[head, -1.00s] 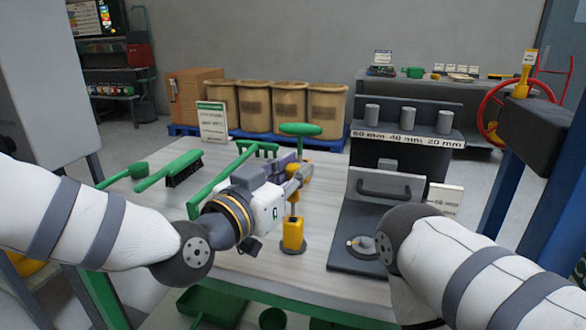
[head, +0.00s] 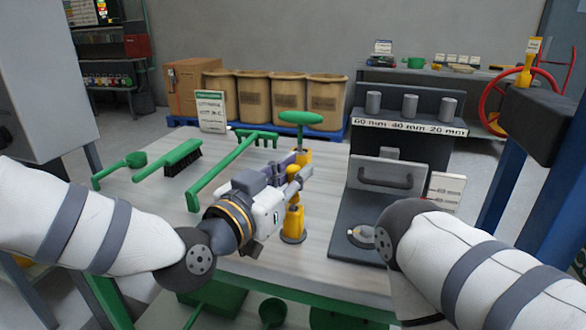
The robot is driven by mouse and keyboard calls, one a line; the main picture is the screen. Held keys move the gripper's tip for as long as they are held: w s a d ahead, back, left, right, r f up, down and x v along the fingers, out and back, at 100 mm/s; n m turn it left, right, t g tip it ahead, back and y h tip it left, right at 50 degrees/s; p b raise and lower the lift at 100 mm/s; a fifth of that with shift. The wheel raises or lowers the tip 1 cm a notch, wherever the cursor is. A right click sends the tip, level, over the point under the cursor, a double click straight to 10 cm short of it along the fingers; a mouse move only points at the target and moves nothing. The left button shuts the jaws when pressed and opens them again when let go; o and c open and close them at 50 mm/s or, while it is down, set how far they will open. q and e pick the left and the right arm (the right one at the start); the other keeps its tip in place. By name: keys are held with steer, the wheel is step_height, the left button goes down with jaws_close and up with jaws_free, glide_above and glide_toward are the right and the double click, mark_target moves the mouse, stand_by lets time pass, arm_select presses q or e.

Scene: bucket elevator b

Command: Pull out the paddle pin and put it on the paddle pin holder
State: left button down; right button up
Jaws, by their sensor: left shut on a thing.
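A pin with a green oval handle (head: 300,118), which I take to be the paddle pin, stands upright at the table's middle. My left gripper (head: 292,184) is shut on this stem below the handle. A yellow upright holder (head: 293,228) with a dark round base stands on the table directly beneath. The pin's lower end lines up with it and seems to meet it; the gripper hides part of this, so I cannot tell how deep it sits. My right arm reaches in from the right; its gripper is hidden.
A green brush (head: 180,160), a scoop (head: 120,166) and a green rake (head: 222,172) lie left on the table (head: 320,190). A dark stand with a handled plate (head: 386,176) is on the right. A red wheel (head: 492,100) is beyond it.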

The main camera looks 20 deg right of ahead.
arm_select(q)
steer(key=shift+f, duration=0.9)
steer(key=c, duration=1.4)
jaws_free()
steer(key=v, duration=1.2)
